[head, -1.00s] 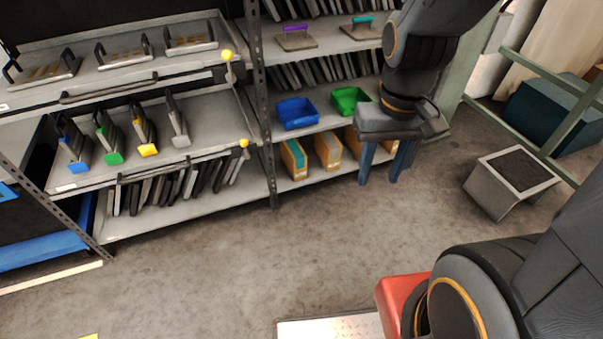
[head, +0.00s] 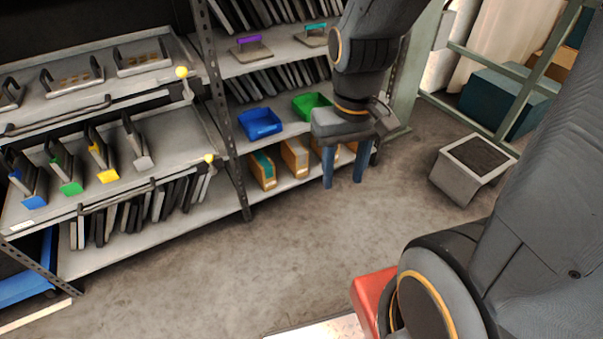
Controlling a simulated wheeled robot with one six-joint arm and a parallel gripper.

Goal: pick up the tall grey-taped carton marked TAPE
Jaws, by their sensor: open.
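Several tan cartons stand on the bottom shelf of the right-hand rack in the head view. The leftmost carton (head: 262,171) has a teal strip. The carton to its right (head: 295,157) has a paler, greyish strip. Further right, more cartons are partly hidden behind my gripper. No marking is readable, so I cannot tell for sure which is marked TAPE. My gripper (head: 344,176) points down with its two blue fingers apart and nothing between them. In the picture it overlaps the right-hand cartons; whether it touches any is not clear.
Above the cartons are a blue bin (head: 260,124) and a green bin (head: 311,105). A perforated upright (head: 225,120) stands left of the cartons. A grey box-like stand (head: 470,170) is on the floor at right, before a green frame. The floor ahead is clear.

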